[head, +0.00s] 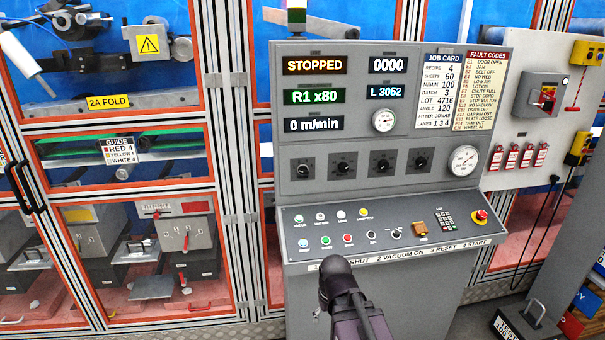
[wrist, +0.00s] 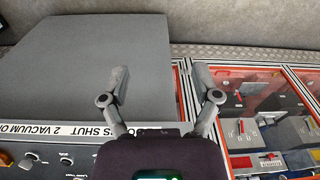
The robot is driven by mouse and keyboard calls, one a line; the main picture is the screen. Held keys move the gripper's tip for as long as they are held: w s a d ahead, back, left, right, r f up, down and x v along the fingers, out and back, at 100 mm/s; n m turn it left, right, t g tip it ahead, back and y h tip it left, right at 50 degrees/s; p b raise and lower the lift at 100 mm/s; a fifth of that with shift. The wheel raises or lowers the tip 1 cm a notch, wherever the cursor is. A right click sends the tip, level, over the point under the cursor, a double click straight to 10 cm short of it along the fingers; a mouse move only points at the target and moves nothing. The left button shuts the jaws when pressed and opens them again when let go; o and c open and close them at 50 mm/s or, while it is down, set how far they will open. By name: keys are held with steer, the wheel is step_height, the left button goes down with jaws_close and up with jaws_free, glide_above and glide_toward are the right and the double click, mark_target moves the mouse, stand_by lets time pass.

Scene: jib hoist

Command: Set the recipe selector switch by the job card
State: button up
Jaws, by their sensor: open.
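The job card (head: 438,90) on the grey console reads recipe 4, sheets 60, m/min 100. A green display (head: 314,96) reads "R1 x80", and the one above reads STOPPED. A black rotary switch (head: 396,233) sits on the sloped desk, with another (head: 371,235) to its left; their labels are too small to read, so I cannot tell which is the recipe selector. Several black dials (head: 382,163) line the upright panel. My gripper (wrist: 160,85) is open and empty, its fingers spread, beside the console's lettered front strip (wrist: 75,130). In the head view its fingers are hidden.
Several coloured push buttons (head: 325,240), a keypad (head: 444,219) and a red stop button (head: 480,216) share the sloped desk. Glazed orange-framed guards (head: 215,255) stand left of the console. A red-handled isolator (head: 545,97) is at right.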

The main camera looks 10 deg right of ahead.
steer(key=w+a+r+n+t+y+p, duration=0.1)
steer(key=w+r+n+t, duration=0.1)
steer(key=w, duration=0.3)
steer(key=w+a+r+n+t, duration=0.1)
steer(key=w+n+t, duration=0.1)
steer(key=w, duration=0.3)
steer(key=n+t+h+p, duration=0.1)
steer(key=n+t+p, duration=0.2)
steer(key=n+t, duration=0.8)
glide_toward(304, 172)
steer(key=s, duration=0.1)
steer(key=s+f+m+t, duration=0.2)
steer(key=s, duration=0.1)
steer(key=shift+s+a, duration=0.1)
steer(key=shift+s, duration=0.05)
steer(key=w, duration=1.4)
steer(key=shift+s+r, duration=0.1)
